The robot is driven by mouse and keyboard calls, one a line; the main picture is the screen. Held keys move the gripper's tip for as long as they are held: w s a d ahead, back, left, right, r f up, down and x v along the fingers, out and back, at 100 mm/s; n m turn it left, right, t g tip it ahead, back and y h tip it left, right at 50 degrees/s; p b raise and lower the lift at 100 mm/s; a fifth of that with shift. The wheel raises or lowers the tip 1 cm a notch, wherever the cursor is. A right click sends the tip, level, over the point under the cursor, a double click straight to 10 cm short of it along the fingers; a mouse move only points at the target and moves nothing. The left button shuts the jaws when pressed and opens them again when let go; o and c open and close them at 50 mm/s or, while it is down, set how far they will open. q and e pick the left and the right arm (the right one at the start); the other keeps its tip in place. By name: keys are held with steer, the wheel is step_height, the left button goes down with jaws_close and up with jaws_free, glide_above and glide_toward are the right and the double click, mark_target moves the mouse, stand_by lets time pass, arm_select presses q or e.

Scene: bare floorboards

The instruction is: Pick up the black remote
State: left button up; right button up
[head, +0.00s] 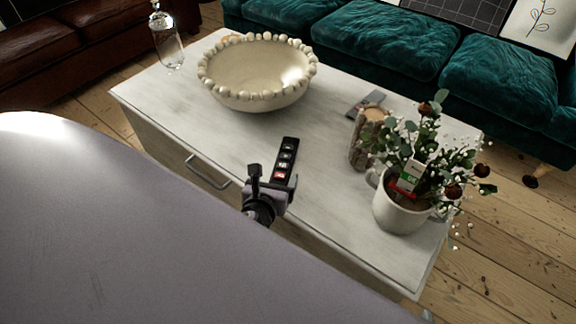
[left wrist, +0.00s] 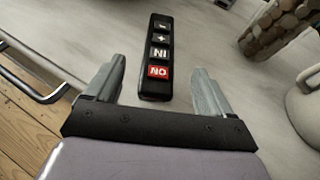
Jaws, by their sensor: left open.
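The black remote (head: 286,158) lies flat on the pale wooden table near its front edge, with light-marked buttons and one red button at its near end. In the left wrist view the remote (left wrist: 158,58) points away from me, its red end near the space between the fingers. My left gripper (head: 268,180) is at the near end of the remote. In the left wrist view the left gripper (left wrist: 155,92) is open, one finger on each side of the remote's near end, with gaps on both sides. My right gripper is not in view.
The pale table (head: 150,95) also bears a beaded bowl (head: 258,88), a glass bottle (head: 166,40), a brown textured holder (head: 362,148), a grey flat object (head: 366,103) and a potted plant in a white mug (head: 398,212). A drawer handle (head: 207,174) juts from the front. Table top around the remote is clear.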

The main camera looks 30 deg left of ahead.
mark_target(282, 166)
arm_select(q)
steer(key=shift+w+a+f+b, duration=0.2)
steer(key=shift+w+f+b, duration=0.1)
steer(key=shift+w, duration=0.1)
steer(key=b+x, duration=0.2)
steer(key=x, duration=0.3)
steer(key=shift+d+f, duration=0.1)
steer(key=shift+f, duration=0.15)
steer(key=shift+w+f+b, duration=0.1)
steer(key=shift+w+b, duration=0.2)
steer(key=shift+w, duration=0.15)
steer(key=c, duration=1.1)
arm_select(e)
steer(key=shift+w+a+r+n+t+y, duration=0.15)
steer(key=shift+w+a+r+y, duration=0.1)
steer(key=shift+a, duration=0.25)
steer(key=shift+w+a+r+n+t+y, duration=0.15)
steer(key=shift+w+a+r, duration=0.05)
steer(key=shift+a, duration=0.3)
